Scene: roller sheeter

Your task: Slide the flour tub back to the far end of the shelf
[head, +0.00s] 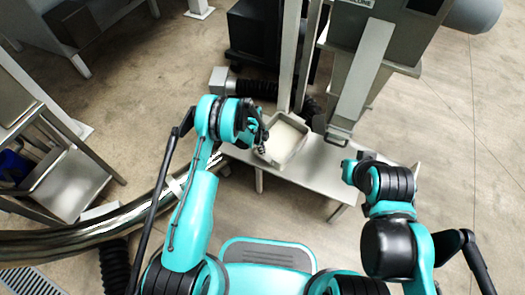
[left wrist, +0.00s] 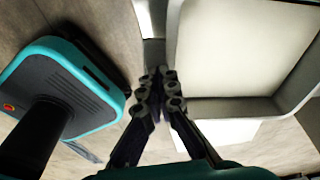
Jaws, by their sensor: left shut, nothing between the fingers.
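The flour tub (head: 297,158) is an open grey tub with white flour inside. It sits at a slant on the left part of the metal shelf (head: 318,178) in the head view. My left gripper (head: 262,137) is at the tub's left side. In the left wrist view its fingertips (left wrist: 160,82) are closed together and empty, beside the tub's wall (left wrist: 235,108), which fills the upper right. I cannot tell whether they touch it. My right gripper (head: 350,168) is over the shelf's right part, apart from the tub; its fingers are too small to read.
A metal upright (head: 289,60) stands behind the tub. The grey machine body (head: 385,40) with a slanted plate (head: 362,80) rises behind the shelf's right part. A curved shiny rail (head: 90,238) and a steel rack (head: 70,185) are at left. The shelf right of the tub is bare.

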